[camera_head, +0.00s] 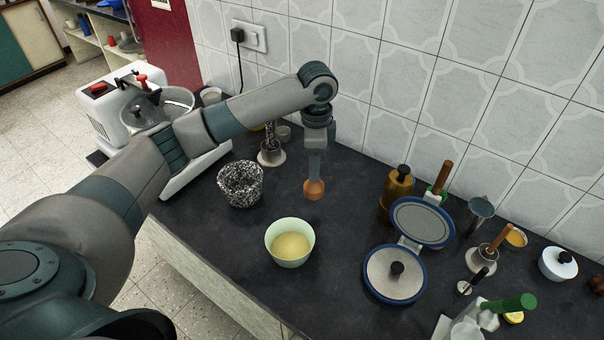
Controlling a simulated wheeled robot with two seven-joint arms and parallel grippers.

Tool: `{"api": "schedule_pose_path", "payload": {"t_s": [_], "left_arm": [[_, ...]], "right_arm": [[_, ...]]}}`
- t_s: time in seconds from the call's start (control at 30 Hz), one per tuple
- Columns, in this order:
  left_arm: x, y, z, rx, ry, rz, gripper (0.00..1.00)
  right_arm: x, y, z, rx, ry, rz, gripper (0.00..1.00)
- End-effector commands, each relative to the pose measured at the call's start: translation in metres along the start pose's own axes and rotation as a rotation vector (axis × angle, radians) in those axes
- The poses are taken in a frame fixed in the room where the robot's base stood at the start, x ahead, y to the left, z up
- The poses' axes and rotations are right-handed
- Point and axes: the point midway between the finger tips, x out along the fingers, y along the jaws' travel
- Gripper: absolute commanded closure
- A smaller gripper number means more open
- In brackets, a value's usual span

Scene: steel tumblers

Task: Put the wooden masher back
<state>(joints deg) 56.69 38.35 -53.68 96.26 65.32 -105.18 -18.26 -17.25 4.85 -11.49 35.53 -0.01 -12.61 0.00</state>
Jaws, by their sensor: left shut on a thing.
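The wooden masher shows as a rounded orange-brown wooden end (314,189) below my left gripper (315,172), which is shut on it. The rest of the masher is hidden by the fingers. It hangs upright over the counter, to the right of the speckled bowl and behind the green bowl. I cannot tell whether its end touches the counter. My right gripper is not in view.
A speckled bowl (240,187), a metal stand (271,156) and a green bowl (290,255) with yellow contents stand nearby. A blue-rimmed press (395,284) lies open to the right, with a brown bottle (397,182) behind. Bare counter (345,220) surrounds the masher.

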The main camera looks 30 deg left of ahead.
Motion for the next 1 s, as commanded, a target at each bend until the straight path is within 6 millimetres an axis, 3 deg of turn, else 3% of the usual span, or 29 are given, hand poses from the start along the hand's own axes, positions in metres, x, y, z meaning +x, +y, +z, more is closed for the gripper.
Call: {"api": "schedule_pose_path", "payload": {"t_s": [0.1, 0.3, 0.77, 1.0], "left_arm": [[0.010, -0.015, 0.017, -0.005, -0.002, 0.001, 1.00], [0.024, -0.030, 0.030, -0.001, 0.000, 0.001, 1.00], [0.029, -0.032, 0.032, 0.001, 0.000, 0.000, 1.00], [0.055, -0.031, 0.033, 0.000, -0.001, 0.002, 1.00]], "right_arm": [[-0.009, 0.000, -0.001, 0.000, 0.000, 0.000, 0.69], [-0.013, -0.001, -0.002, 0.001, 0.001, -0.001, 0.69], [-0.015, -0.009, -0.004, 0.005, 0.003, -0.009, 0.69], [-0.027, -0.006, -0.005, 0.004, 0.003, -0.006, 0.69]]}}
